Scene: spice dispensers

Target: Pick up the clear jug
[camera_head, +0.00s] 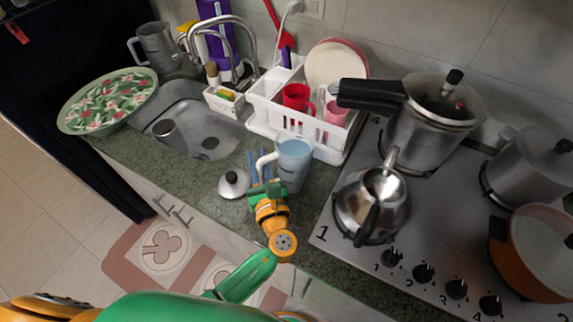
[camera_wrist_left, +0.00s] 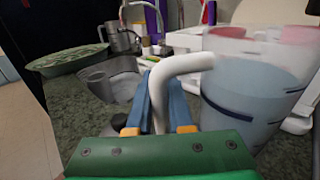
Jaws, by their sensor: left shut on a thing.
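The clear jug (camera_head: 293,165), pale blue with a white handle, is upright by the counter's front part, between the sink and the stove. In the left wrist view the jug (camera_wrist_left: 250,100) fills the right side, and its handle (camera_wrist_left: 185,66) curves in between my blue fingers. My left gripper (camera_head: 262,168) is shut on the jug's handle, seen also in the left wrist view (camera_wrist_left: 158,85). I cannot tell whether the jug's base touches the counter. My right gripper is not in view.
A metal lid (camera_head: 234,184) lies left of the jug. A white dish rack (camera_head: 325,150) with red and pink cups stands close behind. A kettle (camera_head: 372,203) and pressure cooker (camera_head: 428,125) stand on the stove at right. The sink (camera_head: 190,128) is at left, beside a floral tray (camera_head: 108,100).

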